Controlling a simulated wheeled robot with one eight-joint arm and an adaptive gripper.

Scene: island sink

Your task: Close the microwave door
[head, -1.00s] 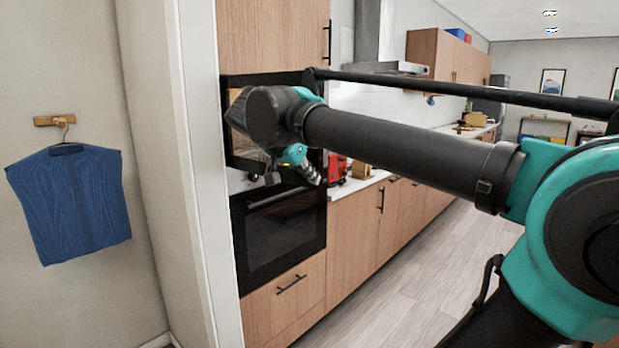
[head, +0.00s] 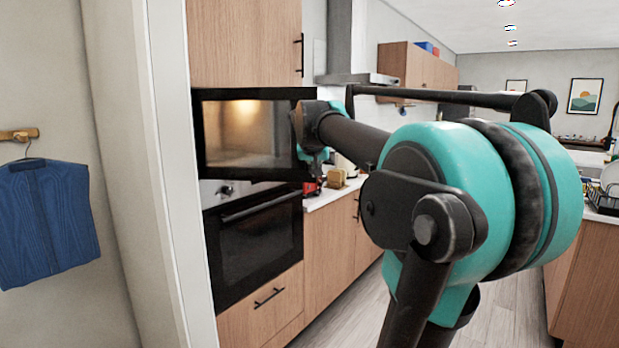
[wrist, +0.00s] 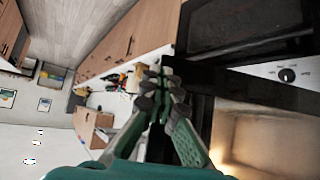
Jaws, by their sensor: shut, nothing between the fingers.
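The black microwave (head: 245,135) is built in above the oven, its window lit warm from inside. Its door's right edge (head: 300,95) sticks out past the cabinet and oven fronts, so the door looks ajar; the size of the gap cannot be told. My gripper (head: 314,172) is at the door's lower right edge, partly hidden by my wrist. In the wrist view my gripper (wrist: 163,88) has its fingers together and empty, beside the dark microwave frame (wrist: 240,85). The lit window (wrist: 265,140) shows at lower right. Contact with the door cannot be told.
The oven (head: 255,235) with its bar handle is below, a wood cabinet (head: 245,45) above. A counter (head: 330,193) with red and tan items lies to the right. A white wall edge (head: 170,200) stands close on the left. Floor (head: 335,325) is clear ahead.

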